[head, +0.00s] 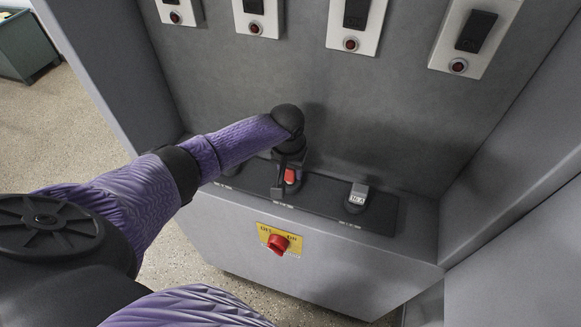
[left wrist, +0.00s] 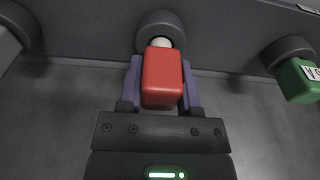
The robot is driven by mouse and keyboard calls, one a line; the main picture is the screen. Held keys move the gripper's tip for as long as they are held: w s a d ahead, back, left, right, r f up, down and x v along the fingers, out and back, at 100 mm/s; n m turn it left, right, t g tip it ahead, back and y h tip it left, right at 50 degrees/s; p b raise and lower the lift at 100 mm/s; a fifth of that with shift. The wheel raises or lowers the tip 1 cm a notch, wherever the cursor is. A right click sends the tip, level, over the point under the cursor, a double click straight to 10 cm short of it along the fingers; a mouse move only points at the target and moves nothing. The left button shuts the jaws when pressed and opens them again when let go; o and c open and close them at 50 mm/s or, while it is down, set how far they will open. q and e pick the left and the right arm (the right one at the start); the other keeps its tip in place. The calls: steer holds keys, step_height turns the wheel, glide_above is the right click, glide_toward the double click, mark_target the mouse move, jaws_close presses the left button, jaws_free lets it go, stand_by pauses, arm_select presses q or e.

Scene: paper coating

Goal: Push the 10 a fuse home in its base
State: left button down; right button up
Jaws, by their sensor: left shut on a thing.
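My left gripper (head: 288,181) is shut on a red fuse (head: 291,176) at the black base strip (head: 322,206). In the left wrist view, the red fuse (left wrist: 162,77) sits between the two purple fingers of the left gripper (left wrist: 162,84). A short white part of the fuse shows between its red cap and the round dark fuse base (left wrist: 160,24). The fuse's end is at the mouth of this base; how deep it sits is hard to tell. No rating is readable on the red fuse. My right gripper is not in view.
A labelled fuse (head: 357,196) stands in the strip to the right; it looks green in the left wrist view (left wrist: 297,80). A red rotary switch (head: 278,243) on a yellow plate is on the cabinet front below. Switch plates (head: 356,23) line the back panel above. Cabinet walls (head: 520,150) flank the strip.

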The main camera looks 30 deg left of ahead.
arm_select(q)
steer(key=shift+f+b, duration=0.45)
steer(key=shift+f, duration=0.35)
steer(key=shift+c, duration=1)
jaws_free()
steer(key=shift+r, duration=0.15)
steer(key=r+p, duration=0.1)
steer(key=r, duration=0.2)
steer(key=r+p, duration=0.2)
steer(key=r, duration=0.1)
steer(key=s+r+p, duration=0.1)
steer(key=r, duration=0.2)
steer(key=shift+d, duration=0.1)
steer(key=shift+r, duration=0.35)
